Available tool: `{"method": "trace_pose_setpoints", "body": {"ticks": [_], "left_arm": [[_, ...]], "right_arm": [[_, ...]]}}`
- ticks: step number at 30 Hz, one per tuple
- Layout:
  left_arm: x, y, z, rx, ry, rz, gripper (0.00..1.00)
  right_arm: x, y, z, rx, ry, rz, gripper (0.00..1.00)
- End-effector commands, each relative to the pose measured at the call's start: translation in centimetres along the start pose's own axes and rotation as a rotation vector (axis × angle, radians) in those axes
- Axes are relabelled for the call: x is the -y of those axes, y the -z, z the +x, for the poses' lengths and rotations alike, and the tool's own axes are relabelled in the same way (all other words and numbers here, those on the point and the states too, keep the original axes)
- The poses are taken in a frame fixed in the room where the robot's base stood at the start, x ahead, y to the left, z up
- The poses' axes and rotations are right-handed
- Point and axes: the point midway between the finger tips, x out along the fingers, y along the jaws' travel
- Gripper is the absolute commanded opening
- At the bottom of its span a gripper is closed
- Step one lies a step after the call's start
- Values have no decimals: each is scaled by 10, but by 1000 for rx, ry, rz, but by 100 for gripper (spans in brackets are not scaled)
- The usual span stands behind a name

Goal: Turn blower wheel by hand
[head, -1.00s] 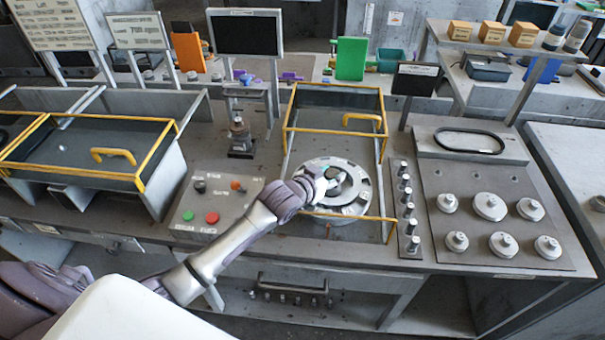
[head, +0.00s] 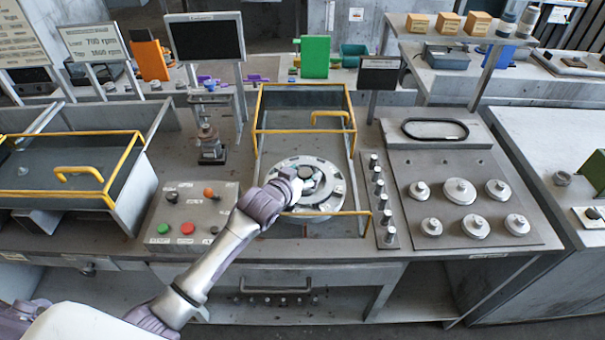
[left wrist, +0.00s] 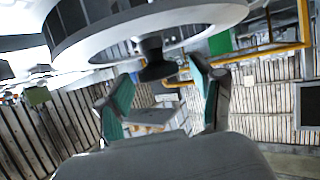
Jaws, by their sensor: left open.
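The blower wheel (head: 331,190) is a round grey disc with dark slots around its rim, lying flat inside a yellow-edged housing (head: 257,125) on the bench. My left gripper (head: 309,180) is over the wheel's middle in the head view, and the hand partly hides the hub. In the left wrist view, the wheel's pale rim (left wrist: 215,22) fills the top, with a dark hub (left wrist: 155,62) sticking out of it. My left gripper (left wrist: 160,92) is open there, its green-padded fingers spread below the hub with nothing visible between them. My right gripper is not in view.
A control box (head: 190,215) with green and red buttons stands left of the housing. A row of knobs (head: 378,190) and a plate with several round grey parts (head: 460,191) are to the right. Another yellow-edged enclosure (head: 75,172) is at the left.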

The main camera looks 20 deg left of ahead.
Motion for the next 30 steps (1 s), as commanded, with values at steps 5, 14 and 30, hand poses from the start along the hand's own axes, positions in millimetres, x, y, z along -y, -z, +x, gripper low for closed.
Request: {"method": "trace_pose_setpoints", "body": {"ticks": [5, 14, 30], "left_arm": [[0, 20, -7, -7, 0, 1, 67], [1, 71, -30, -4, 1, 2, 67], [0, 92, -38, 0, 1, 1, 67]], "right_arm": [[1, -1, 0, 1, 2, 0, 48], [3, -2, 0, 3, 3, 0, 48], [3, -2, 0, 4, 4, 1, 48]]}}
